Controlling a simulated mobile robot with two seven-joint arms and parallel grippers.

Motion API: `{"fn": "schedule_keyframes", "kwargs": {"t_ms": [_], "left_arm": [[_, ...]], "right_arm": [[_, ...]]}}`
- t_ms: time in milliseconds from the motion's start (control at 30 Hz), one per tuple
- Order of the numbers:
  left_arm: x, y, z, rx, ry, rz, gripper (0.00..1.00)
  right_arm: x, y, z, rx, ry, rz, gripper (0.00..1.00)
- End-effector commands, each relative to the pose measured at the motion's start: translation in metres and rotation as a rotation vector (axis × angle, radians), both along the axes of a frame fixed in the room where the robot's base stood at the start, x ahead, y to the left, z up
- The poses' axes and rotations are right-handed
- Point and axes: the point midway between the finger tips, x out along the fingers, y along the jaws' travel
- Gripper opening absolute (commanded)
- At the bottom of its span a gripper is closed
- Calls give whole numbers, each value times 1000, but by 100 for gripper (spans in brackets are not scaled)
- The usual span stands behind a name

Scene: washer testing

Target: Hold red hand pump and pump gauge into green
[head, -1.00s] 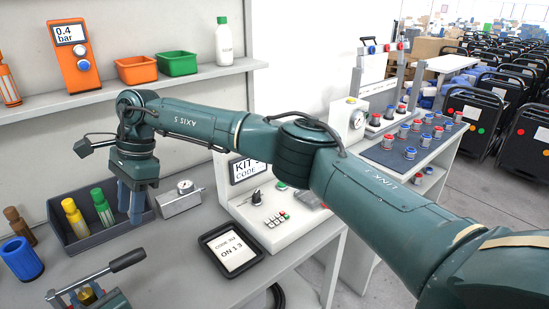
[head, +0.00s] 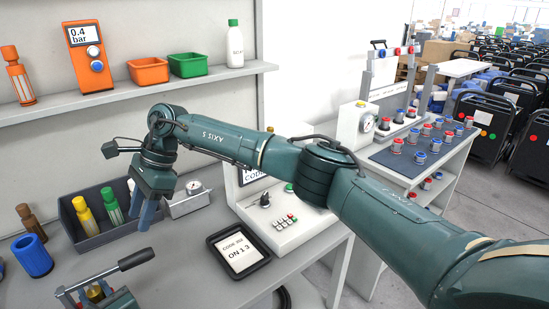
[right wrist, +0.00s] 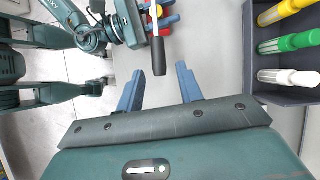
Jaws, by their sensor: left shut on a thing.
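The red hand pump shows partly as red parts at the top of the right wrist view (right wrist: 170,19); its black lever grip (right wrist: 158,56) points toward my right gripper (right wrist: 159,68). In the head view the black grip (head: 136,260) shows at lower left. My left gripper (right wrist: 146,20) is shut on the pump and hides much of it. My right gripper, also in the head view (head: 147,220), is open, its two blue fingers apart, above the bench. The grip lies just beyond and between the fingertips in the wrist view. I cannot make out a dial on the pump.
A dark tray (head: 95,238) with coloured bottles stands behind my right gripper. A small silver gauge box (head: 187,206) is beside it. A blue cup (head: 32,257) stands at left. A tablet (head: 240,250) and a white control panel (head: 300,235) lie right. An orange 0.4 bar display (head: 85,62) is on the shelf.

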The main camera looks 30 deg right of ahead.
Motion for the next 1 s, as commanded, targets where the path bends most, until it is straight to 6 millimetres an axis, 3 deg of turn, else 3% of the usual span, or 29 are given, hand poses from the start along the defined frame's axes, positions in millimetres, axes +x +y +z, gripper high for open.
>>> {"fn": "schedule_keyframes", "kwargs": {"t_ms": [33,167,267,367,533,700,900,1000], "left_arm": [[0,0,-1,-1,2,2,0],[0,1,-1,-1,2,2,0],[0,1,-1,-1,2,2,0],[0,1,-1,-1,2,2,0],[0,1,-1,-1,2,2,0],[0,1,-1,-1,2,1,0],[0,0,-1,0,2,1,0],[0,0,-1,0,2,1,0]], "right_arm": [[0,-5,-13,71,25,-48,36],[9,-24,-32,263,60,-215,36],[19,-52,-45,394,75,-368,36],[28,-92,-58,503,74,-535,36],[36,-183,-77,641,33,-833,36],[28,-284,-88,716,-55,-1098,36],[1,-398,-81,747,-209,-1350,36],[-15,-445,-69,749,-294,-1441,36]]}}
